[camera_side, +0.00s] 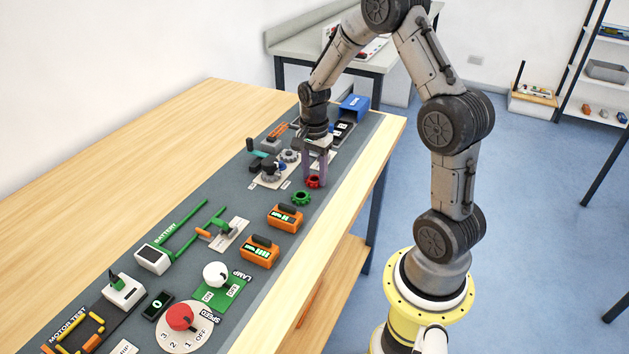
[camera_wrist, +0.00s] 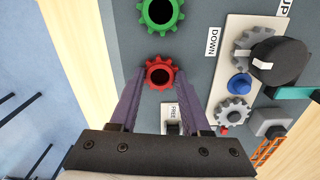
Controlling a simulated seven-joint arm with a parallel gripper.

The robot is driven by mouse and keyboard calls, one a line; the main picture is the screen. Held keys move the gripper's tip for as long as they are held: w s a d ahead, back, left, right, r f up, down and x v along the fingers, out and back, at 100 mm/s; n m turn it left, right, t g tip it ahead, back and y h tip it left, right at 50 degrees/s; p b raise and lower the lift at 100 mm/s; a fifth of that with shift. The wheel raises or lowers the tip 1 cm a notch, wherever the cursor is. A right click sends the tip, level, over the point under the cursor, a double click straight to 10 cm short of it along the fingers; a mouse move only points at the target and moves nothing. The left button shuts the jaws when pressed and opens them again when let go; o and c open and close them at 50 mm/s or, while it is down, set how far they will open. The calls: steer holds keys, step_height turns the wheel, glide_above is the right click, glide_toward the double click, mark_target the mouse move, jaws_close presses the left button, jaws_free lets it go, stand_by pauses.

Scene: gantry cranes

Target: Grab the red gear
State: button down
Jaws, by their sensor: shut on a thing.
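The red gear (camera_wrist: 159,75) is a small toothed ring with a dark centre hole. In the wrist view it sits between the tips of my two purple fingers. My gripper (camera_wrist: 158,82) is shut on it. In the side view the red gear (camera_side: 314,182) shows at the lower end of my gripper (camera_side: 317,176), at the grey mat. I cannot tell whether it is touching the mat or slightly above it. A green gear (camera_side: 301,198) lies on the mat beside it, apart from my fingers; it also shows at the top of the wrist view (camera_wrist: 160,12).
A white plate (camera_wrist: 227,85) with grey gears, a black knob and a blue peg lies to the right in the wrist view. Orange battery blocks (camera_side: 285,217) stand nearer the camera on the mat. The wooden table edge (camera_side: 372,160) is close to my gripper.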

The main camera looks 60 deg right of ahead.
step_height(320, 180, up, 8)
steer(key=shift+f, duration=0.2)
stand_by(0.6)
steer(key=shift+s, duration=0.1)
